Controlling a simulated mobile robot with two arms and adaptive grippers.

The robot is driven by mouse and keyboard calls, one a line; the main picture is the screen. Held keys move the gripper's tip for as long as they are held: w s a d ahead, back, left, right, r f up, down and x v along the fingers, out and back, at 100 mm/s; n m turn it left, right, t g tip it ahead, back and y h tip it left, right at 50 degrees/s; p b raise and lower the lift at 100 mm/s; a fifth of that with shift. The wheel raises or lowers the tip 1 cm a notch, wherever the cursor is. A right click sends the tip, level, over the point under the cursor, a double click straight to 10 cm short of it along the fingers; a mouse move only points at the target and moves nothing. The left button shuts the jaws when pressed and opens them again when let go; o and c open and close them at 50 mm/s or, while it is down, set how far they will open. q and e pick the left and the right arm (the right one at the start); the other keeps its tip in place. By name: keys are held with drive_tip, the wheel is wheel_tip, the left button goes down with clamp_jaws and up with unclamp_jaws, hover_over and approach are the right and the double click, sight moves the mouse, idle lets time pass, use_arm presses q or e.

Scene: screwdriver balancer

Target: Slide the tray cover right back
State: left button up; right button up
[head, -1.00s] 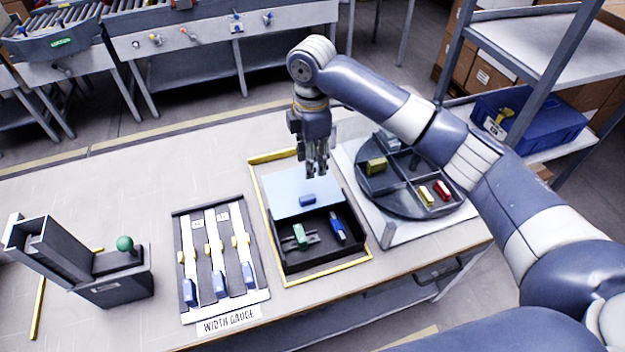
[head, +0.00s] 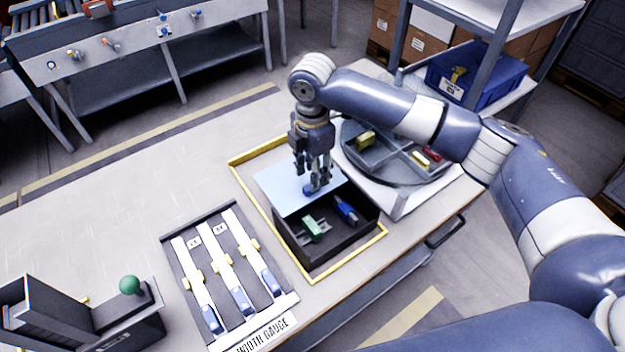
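The black tray (head: 327,258) stands on the workbench inside a yellow outline. Its light blue cover (head: 283,188) lies over the back part and leaves the front part open. A green piece (head: 313,228) and a blue piece (head: 346,210) lie in the open part. A small blue knob (head: 309,190) sits on the cover near its front edge. My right gripper (head: 317,184) points down at the knob, with its fingertips right at it. Whether the fingers are closed on the knob is unclear. My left gripper is not in view.
A round divided tray (head: 384,173) with coloured pieces stands close to the right. The width gauge board (head: 228,268) lies left of the tray. A dark fixture with a green ball knob (head: 129,285) stands at front left. The bench behind and left is clear.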

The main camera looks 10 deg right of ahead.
wheel_tip(320, 180, down, 4)
drive_tip(key=shift+a+r, duration=0.1)
drive_tip(key=shift+a, duration=0.05)
drive_tip(key=shift+f+p, duration=0.3)
drive_tip(key=shift+f, duration=0.1)
drive_tip(key=shift+c, duration=0.3)
clamp_jaws()
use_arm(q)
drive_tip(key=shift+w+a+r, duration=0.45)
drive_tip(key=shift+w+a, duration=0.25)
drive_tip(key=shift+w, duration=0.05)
